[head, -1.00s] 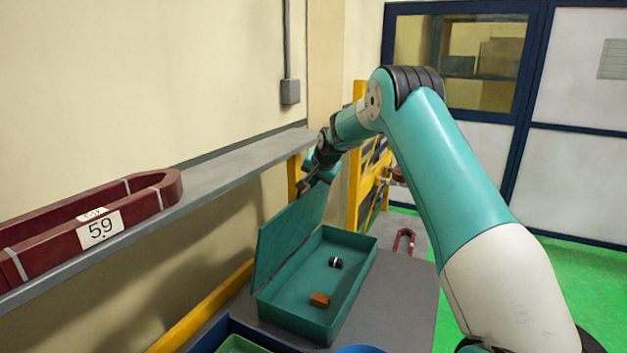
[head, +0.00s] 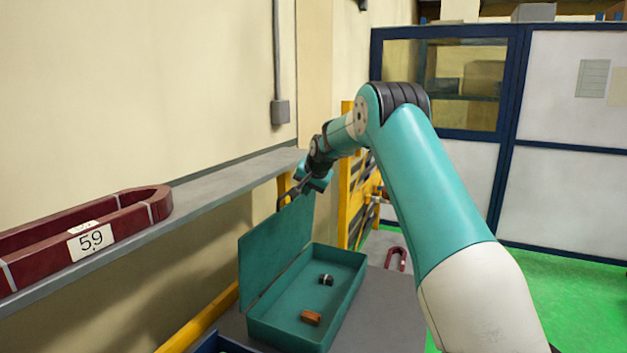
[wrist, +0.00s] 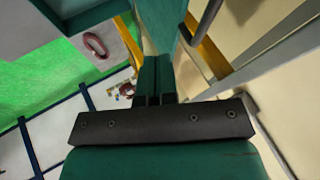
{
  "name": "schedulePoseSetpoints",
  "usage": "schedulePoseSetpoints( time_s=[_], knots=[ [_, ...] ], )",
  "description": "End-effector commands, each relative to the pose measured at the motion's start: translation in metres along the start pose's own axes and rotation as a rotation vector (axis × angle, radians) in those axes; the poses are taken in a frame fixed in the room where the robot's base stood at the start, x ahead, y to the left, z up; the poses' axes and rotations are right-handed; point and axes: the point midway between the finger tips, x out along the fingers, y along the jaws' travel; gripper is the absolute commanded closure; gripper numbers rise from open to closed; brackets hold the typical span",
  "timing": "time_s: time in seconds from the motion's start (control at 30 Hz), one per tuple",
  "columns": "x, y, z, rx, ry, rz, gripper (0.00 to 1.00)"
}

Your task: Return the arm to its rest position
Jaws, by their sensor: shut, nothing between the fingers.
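My arm reaches from the lower right of the head view up and over to the left. My gripper (head: 285,201) is just above the top edge of the raised lid of a teal box (head: 259,335). I cannot tell from the head view whether it touches the lid. In the wrist view the two fingers of my gripper (wrist: 158,62) lie side by side, shut, with nothing visible between them. The open box holds an orange-brown block (head: 311,318) and a small dark round piece with a light band (head: 326,280).
A smaller red coil (head: 396,258) lies behind the box, also in the wrist view (wrist: 96,45). A yellow rack (head: 352,190) stands behind. Green floor (head: 560,290) is open at right.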

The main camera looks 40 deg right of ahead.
Motion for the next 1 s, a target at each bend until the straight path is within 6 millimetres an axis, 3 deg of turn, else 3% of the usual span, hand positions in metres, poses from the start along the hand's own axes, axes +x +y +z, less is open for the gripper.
schedulePoseSetpoints(
  time_s=[0.2, 0.33, 0.5, 0.77, 0.87, 0.97, 1.0],
  knots=[
    [-0.047, -0.009, 0.003, -0.006, 0.002, -0.007, 1.0],
    [-0.068, -0.013, 0.003, -0.006, 0.001, -0.007, 1.0],
    [-0.081, -0.015, 0.002, -0.006, -0.001, -0.005, 1.0],
    [-0.084, -0.017, 0.007, -0.019, -0.01, -0.007, 1.0],
    [-0.089, -0.029, 0.037, -0.087, -0.052, -0.02, 1.0],
    [-0.103, -0.047, 0.094, -0.223, -0.131, -0.046, 1.0],
    [-0.111, -0.052, 0.124, -0.293, -0.172, -0.061, 1.0]
  ],
)
